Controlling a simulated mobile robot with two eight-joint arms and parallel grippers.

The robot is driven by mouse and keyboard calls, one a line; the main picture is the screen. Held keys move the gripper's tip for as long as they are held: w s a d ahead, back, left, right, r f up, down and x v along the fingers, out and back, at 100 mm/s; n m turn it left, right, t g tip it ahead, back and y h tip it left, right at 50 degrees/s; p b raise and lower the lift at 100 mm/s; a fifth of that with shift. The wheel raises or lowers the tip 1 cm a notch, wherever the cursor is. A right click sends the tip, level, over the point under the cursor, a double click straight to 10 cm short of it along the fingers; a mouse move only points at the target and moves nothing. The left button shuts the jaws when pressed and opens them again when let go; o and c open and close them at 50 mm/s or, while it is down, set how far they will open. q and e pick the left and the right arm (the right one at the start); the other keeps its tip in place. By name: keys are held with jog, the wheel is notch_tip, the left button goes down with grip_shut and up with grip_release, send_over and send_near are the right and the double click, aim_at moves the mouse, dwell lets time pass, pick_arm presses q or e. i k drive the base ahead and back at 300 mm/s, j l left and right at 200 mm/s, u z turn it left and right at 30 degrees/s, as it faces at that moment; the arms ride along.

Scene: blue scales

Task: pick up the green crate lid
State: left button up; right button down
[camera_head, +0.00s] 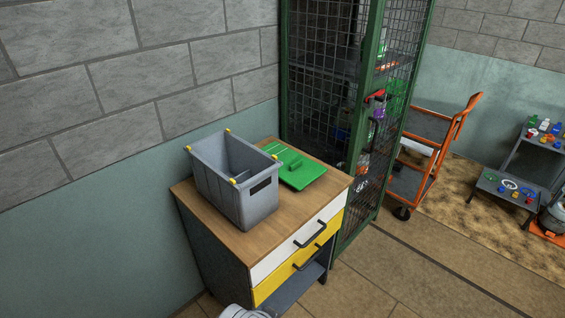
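The green crate lid (305,178) lies flat on the wooden top of a small drawer cabinet (268,228). It has a raised green part on its upper face. A grey open crate (227,190) with yellow corner pieces stands left of the lid and hides part of its left edge. I cannot tell whether the crate and lid touch.
A green mesh cage (335,90) stands right behind the cabinet, its open door holding tools. An orange cart (440,150) and dark shelves with colourful small items (520,187) are farther right. Open floor (430,270) lies right of the cabinet. A grey wall is behind.

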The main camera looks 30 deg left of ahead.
aim_at(298, 171)
jog(key=u, duration=1.6)
jog(key=i+l+u, duration=0.1)
jog(key=u, duration=0.3)
jog(key=l+u, duration=0.25)
jog(key=u, duration=0.2)
jog(key=l+u, duration=0.2)
jog(key=u, duration=0.2)
jog(key=l+u, duration=0.3)
jog(key=l, duration=0.25)
jog(key=l+u, duration=0.25)
jog(key=l, duration=0.3)
jog(key=k+l, duration=0.1)
jog(key=l, duration=0.35)
jog(key=k+l+u, duration=0.1)
jog(key=l, duration=0.35)
jog(key=k+l, duration=0.1)
jog(key=l, duration=0.35)
jog(key=k+l, duration=0.1)
jog(key=l, duration=0.35)
jog(key=u, duration=0.05)
